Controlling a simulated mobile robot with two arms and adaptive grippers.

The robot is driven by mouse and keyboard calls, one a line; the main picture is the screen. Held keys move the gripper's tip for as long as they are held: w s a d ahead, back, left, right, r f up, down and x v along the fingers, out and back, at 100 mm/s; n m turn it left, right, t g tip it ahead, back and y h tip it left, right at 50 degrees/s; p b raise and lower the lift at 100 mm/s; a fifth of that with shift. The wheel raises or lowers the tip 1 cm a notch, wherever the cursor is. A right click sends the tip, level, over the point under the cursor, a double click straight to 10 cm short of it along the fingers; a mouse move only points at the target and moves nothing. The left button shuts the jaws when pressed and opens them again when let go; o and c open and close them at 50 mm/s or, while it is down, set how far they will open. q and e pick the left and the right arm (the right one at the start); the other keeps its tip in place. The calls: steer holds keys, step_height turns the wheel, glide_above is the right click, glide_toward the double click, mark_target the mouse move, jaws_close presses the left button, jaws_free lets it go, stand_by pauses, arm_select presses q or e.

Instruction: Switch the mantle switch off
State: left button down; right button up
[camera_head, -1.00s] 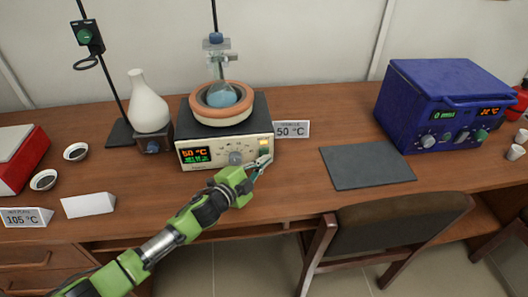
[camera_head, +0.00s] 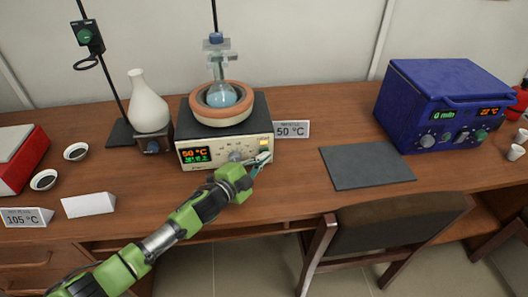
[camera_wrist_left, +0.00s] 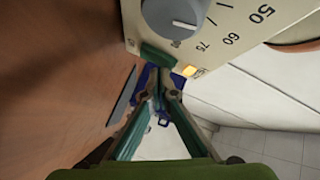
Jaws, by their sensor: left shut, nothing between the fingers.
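The heating mantle (camera_head: 222,141) is a cream-fronted box with a lit 50 °C display (camera_head: 195,153) and a grey knob (camera_head: 236,156). An orange ring on top holds a flask of blue liquid (camera_head: 221,95). In the left wrist view, the green mantle switch (camera_wrist_left: 158,54) is beside the knob (camera_wrist_left: 175,15), with a yellow lit lamp (camera_wrist_left: 189,71) nearby. My left gripper (camera_head: 264,158) is shut and empty at the right end of the panel. Its fingertips (camera_wrist_left: 164,82) appear close to the switch; I cannot tell whether they touch. My right gripper is out of view.
A white 50 °C sign (camera_head: 291,129) stands right of the mantle. A dark mat (camera_head: 367,168) lies farther right, before a blue furnace (camera_head: 442,105). A white flask (camera_head: 149,105) and stand are at the left. A chair (camera_head: 385,235) is at the front edge.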

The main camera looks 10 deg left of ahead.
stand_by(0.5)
arm_select(q)
steer(key=shift+s+d, duration=0.15)
steer(key=shift+s, duration=0.5)
steer(key=shift+s+f, duration=0.1)
steer(key=shift+s+d+p, duration=0.15)
steer(key=shift+s+p, duration=0.15)
steer(key=shift+p, duration=0.05)
steer(key=shift+s+d+f+p, duration=0.1)
steer(key=shift+s+d, duration=0.1)
steer(key=shift+s, duration=0.45)
steer(key=shift+s+d+f+p, duration=0.1)
steer(key=shift+s+d, duration=0.05)
steer(key=shift+s, duration=0.55)
steer(key=shift+s+d+f+p, duration=0.1)
steer(key=shift+s+d, duration=0.1)
steer(key=shift+s, duration=0.45)
